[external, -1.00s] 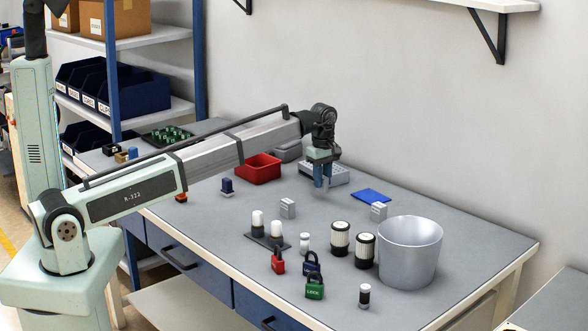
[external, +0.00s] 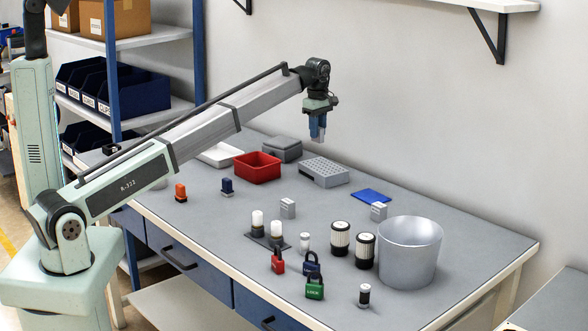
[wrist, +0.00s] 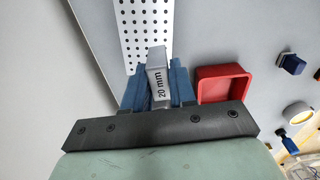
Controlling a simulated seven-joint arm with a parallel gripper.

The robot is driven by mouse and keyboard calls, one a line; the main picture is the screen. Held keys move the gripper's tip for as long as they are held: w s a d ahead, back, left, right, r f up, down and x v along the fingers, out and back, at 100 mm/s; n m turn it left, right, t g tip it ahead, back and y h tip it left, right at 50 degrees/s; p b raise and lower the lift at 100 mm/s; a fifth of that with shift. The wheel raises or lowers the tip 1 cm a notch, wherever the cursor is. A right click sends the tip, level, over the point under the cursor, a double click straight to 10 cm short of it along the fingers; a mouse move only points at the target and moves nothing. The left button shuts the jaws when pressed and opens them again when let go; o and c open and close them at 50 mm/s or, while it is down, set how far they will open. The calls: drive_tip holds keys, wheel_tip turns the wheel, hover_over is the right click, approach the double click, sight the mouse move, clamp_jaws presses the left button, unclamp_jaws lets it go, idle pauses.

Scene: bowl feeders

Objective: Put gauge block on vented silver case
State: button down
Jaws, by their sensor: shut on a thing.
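My gripper (external: 318,134) hangs above the back part of the table with its blue fingers pointing down. In the wrist view my gripper (wrist: 159,82) is shut on a grey gauge block (wrist: 157,60) marked "20 mm". The vented silver case (external: 324,173) lies on the table below the gripper, its top full of small holes. The gauge block is held up clear of it. In the wrist view the case (wrist: 147,28) shows just beyond the block, partly covered by it and the fingers.
A red bin (external: 257,168) and a closed grey box (external: 282,149) stand left of the case. A blue plate (external: 371,195) lies to its right. Padlocks, filters and a silver bucket (external: 409,255) stand toward the front. The wall is close behind.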

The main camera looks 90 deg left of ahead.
drive_tip(key=w+a, duration=0.2)
hover_over(323, 166)
drive_tip(key=shift+f, duration=4.55)
drive_tip(key=shift+f, duration=0.1)
drive_tip(key=c, duration=0.9)
unclamp_jaws()
wheel_tip(323, 166, up, 12)
drive_tip(key=shift+r, duration=0.1)
